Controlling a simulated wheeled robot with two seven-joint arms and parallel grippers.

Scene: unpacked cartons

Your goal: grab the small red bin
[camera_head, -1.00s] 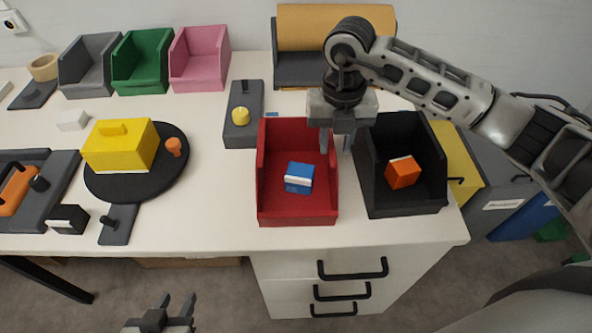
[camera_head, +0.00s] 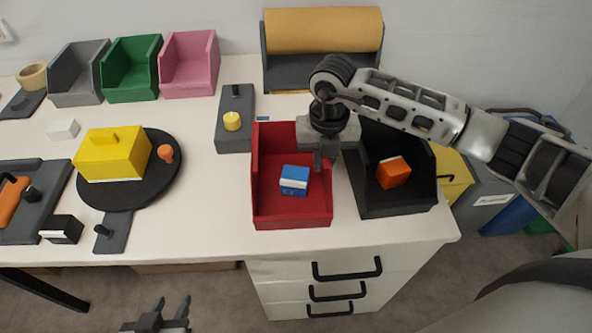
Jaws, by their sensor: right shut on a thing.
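The small red bin (camera_head: 291,215) stands on the table near its front edge, with a blue and white box (camera_head: 294,181) inside. My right gripper (camera_head: 323,160) points down at the bin's right wall, near the back corner. It is shut on that wall, and its fingers partly hide the wall's top. My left gripper (camera_head: 172,309) is low in the view, in front of the table, with its two fingers apart and nothing between them.
A black bin (camera_head: 392,210) with an orange box (camera_head: 392,172) stands close right of the red bin. A black turntable (camera_head: 130,196) holds a yellow box (camera_head: 113,157). Grey, green and pink bins (camera_head: 188,82) line the back.

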